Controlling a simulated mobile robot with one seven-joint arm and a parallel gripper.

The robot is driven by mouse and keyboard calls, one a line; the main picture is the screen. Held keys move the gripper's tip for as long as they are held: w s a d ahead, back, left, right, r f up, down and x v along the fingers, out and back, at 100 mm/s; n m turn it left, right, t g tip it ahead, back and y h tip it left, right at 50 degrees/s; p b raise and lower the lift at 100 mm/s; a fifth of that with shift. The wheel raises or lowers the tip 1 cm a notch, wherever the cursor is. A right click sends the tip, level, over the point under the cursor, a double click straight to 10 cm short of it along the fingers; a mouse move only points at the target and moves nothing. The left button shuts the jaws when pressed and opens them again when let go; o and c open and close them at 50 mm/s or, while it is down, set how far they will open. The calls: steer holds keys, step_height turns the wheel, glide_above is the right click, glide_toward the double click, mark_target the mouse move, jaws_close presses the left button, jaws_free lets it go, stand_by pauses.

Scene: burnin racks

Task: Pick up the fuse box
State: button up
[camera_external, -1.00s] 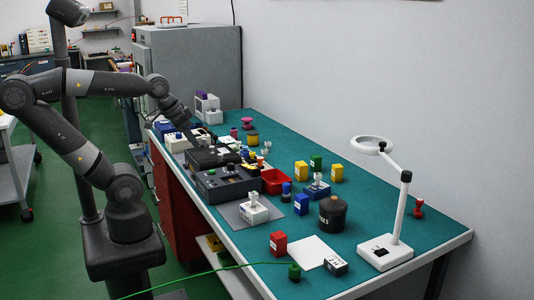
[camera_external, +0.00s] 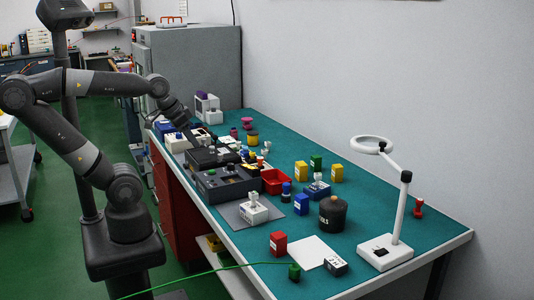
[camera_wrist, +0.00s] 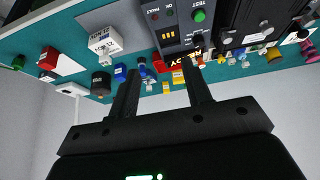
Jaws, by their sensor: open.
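No label that I can read as fuse box shows, so I cannot tell which box it is. Several small labelled boxes stand on the green bench: a red box (camera_external: 278,243), a blue box (camera_external: 301,204), two yellow boxes (camera_external: 301,171) (camera_external: 336,173) and a green box (camera_external: 316,162). My gripper (camera_external: 192,139) is over the bench's far left part, near the dark equipment and away from these boxes. In the wrist view its two fingers (camera_wrist: 162,82) are apart with nothing held between them. The red box (camera_wrist: 48,59) and blue box (camera_wrist: 120,71) appear there too, upside down.
A grey-black test unit (camera_external: 228,182) and red tray (camera_external: 275,181) lie between my gripper and the boxes. A dark jar (camera_external: 333,214), a white-labelled block (camera_external: 335,265) and a white magnifier lamp (camera_external: 386,255) stand nearer. The bench's right side has free room.

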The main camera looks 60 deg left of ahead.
stand_by(0.3)
steer(key=shift+o, duration=1.4)
